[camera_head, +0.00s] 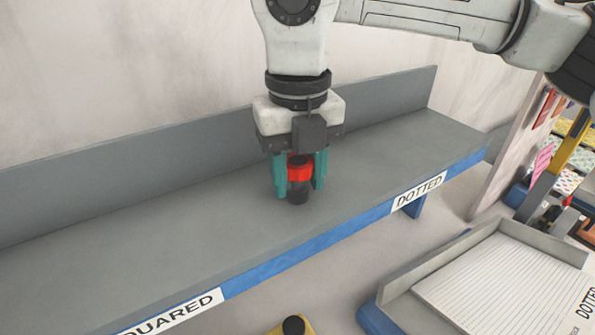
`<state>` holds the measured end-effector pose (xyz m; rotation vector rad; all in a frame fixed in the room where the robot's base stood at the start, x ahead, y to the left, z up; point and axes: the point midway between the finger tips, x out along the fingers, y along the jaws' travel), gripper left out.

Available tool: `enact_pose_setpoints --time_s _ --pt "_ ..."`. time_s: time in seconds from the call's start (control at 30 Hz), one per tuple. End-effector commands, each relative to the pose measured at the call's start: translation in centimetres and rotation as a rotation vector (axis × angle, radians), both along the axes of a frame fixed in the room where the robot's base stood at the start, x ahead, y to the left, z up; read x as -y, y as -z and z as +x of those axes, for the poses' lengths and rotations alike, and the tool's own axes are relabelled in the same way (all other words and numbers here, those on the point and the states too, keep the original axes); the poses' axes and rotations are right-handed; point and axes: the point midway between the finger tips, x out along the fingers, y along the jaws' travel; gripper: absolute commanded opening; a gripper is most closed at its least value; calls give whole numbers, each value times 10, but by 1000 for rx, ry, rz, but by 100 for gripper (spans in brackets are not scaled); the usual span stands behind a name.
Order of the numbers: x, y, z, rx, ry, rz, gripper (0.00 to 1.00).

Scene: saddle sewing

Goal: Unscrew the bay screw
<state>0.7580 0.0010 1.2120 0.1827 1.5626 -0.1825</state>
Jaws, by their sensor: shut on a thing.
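My gripper (300,184) points straight down over the grey shelf (180,223), with one teal finger on each side of a small upright cylinder (299,173). No screw thread or hole shows there, and I cannot tell whether this cylinder is the bay screw.
The shelf has a raised back wall and a blue front edge with a SQUARED label (172,314) and a DOTTED label (419,191). A yellow piece with a black knob (293,325) is at the bottom. A tray of lined paper (500,277) stands lower right. The shelf's left part is bare.

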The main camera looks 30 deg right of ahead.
Motion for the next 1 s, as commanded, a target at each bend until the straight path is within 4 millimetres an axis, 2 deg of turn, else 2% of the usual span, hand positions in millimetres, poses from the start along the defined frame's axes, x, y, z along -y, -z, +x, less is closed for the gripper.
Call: enact_pose_setpoints --time_s 0.1,0.47,0.73,1.0 --pt "-1 0 0 0 -77 2 9" --pt "-1 1 0 0 -115 2 9" --pt "-1 1 0 0 -356 2 9" --pt "0 1 0 0 -382 2 9"
